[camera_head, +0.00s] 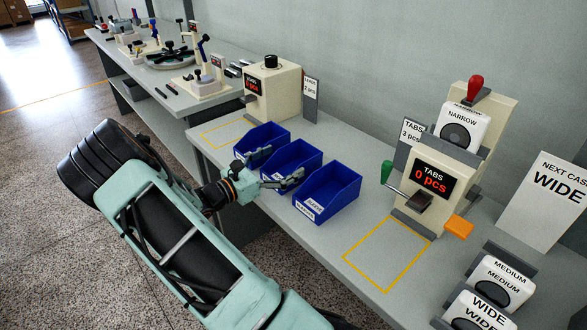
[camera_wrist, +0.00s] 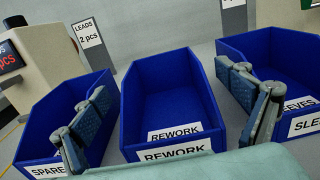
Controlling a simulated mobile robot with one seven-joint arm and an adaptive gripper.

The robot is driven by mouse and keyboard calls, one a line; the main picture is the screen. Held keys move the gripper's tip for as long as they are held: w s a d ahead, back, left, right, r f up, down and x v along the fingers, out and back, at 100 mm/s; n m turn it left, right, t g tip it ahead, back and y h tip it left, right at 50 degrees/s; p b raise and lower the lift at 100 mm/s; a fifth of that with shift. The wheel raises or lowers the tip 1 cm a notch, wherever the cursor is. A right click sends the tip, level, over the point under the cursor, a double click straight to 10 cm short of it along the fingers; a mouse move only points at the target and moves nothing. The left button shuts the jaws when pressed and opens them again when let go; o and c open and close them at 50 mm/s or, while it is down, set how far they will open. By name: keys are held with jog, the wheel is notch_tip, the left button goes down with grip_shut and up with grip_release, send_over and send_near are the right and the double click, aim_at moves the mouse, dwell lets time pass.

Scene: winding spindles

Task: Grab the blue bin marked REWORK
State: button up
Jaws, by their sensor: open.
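The blue REWORK bin (camera_wrist: 172,88) is the middle of three blue bins and fills the centre of the wrist view. Its front label reads REWORK, and it looks empty. In the head view it is the middle bin (camera_head: 292,152) on the bench. My gripper (camera_wrist: 164,82) is open, its fingers spread on either side of the REWORK bin near its front. In the wrist view the left finger overlaps the SPARES bin and the right finger overlaps the SLEEVES bin. The head view shows my gripper (camera_head: 274,168) at the bins' front side. I cannot tell whether the fingers touch any wall.
The bin marked SPARE, its label partly hidden (camera_wrist: 62,95), stands close on the left. The SLEEVES bin (camera_head: 335,185) stands close on the right. A leads dispenser (camera_head: 285,90) stands beyond the bins, a tabs dispenser (camera_head: 435,180) to the right. A yellow outlined area (camera_head: 350,258) is clear.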

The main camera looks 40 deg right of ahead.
aim_at(293, 154)
jog(key=d, duration=0.4)
jog(key=shift+w+r, duration=0.1)
jog(key=shift+a, duration=0.1)
jog(key=shift+c, duration=0.7)
jog(key=c, duration=1.1)
jog(key=shift+r, duration=0.15)
